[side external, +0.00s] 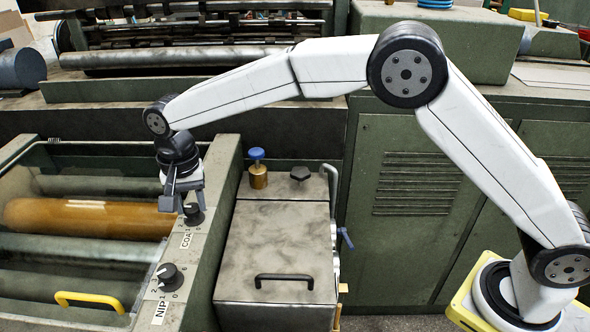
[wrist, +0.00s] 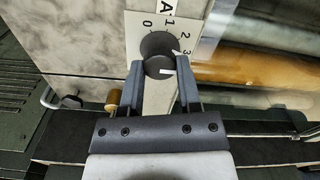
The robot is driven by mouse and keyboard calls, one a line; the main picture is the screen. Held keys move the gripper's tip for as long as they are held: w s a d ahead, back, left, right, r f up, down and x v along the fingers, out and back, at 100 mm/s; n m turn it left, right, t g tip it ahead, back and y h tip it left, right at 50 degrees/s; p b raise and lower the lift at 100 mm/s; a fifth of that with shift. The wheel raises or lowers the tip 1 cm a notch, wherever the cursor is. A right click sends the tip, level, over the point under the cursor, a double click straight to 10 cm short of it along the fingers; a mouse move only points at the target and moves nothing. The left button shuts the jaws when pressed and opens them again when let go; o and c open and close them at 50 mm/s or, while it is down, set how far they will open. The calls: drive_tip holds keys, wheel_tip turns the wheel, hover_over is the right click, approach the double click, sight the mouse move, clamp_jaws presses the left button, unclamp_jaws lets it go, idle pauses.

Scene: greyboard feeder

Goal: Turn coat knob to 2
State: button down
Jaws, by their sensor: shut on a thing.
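The coat knob (side external: 194,214) is a round black knob on the grey panel strip, beside a label of which "COA" shows in the side view. In the wrist view the knob (wrist: 157,44) sits on a white plate with the numbers 0, 1, 2 and 3 around it. White marks show on the knob's right and near sides; I cannot tell which number its pointer meets. My gripper (wrist: 160,68) is shut on the knob, one finger on each side. In the side view my gripper (side external: 181,196) comes down over the knob from above and partly hides it.
A second black knob (side external: 170,277), labelled NIP, sits nearer on the same strip. An orange-brown roller (side external: 85,218) lies left of the strip. To the right are a grey lid (side external: 275,245) with a black handle and a brass fitting with a blue knob (side external: 257,155).

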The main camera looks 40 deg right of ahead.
sight(191, 206)
drive_tip(key=shift+n, duration=0.4)
drive_tip(key=n, duration=0.3)
drive_tip(key=shift+n, duration=2)
drive_tip(key=shift+c, duration=1.5)
unclamp_jaws()
drive_tip(key=shift+r, duration=0.1)
drive_tip(key=shift+r, duration=3.85)
